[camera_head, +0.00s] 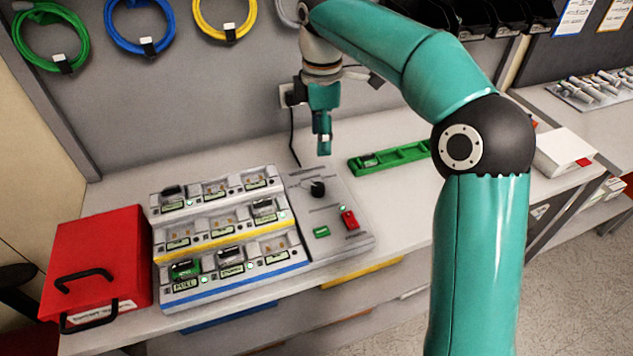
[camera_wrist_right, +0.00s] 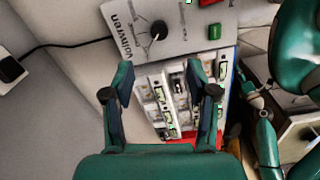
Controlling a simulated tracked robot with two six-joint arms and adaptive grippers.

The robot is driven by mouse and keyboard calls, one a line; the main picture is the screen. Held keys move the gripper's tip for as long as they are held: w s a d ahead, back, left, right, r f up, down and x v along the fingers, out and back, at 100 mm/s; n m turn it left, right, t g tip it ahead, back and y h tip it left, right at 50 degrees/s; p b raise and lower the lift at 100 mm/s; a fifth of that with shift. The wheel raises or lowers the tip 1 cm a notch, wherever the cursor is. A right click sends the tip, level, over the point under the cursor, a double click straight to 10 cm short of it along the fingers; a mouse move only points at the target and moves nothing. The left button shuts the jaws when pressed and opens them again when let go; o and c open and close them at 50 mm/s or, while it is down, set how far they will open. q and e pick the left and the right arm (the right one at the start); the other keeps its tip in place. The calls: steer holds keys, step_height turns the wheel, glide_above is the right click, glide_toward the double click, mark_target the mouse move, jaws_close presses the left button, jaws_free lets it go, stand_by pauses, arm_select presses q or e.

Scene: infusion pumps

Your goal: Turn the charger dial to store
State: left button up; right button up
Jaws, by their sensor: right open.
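The charger dial (camera_head: 317,188) is a black knob on the grey panel (camera_head: 335,232) at the right end of the charger. It also shows in the right wrist view (camera_wrist_right: 158,30), with its white pointer and small labels too small to read. My right gripper (camera_head: 323,148) hangs above and just behind the dial, pointing down and apart from it. In the right wrist view its two fingers (camera_wrist_right: 160,80) are spread with nothing between them, and the dial lies beyond the fingertips.
The charger (camera_head: 222,222) holds several bays in three rows, some with batteries. The panel has a red switch (camera_head: 350,219) and a green button (camera_head: 321,232). A red box (camera_head: 98,255) stands left, and a green tray (camera_head: 390,157) lies right. A black cable (camera_head: 292,140) runs down the wall behind.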

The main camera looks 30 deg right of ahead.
mark_target(318, 186)
steer(key=f, duration=1.4)
steer(key=shift+w+a+b, duration=0.2)
steer(key=shift+b, duration=0.2)
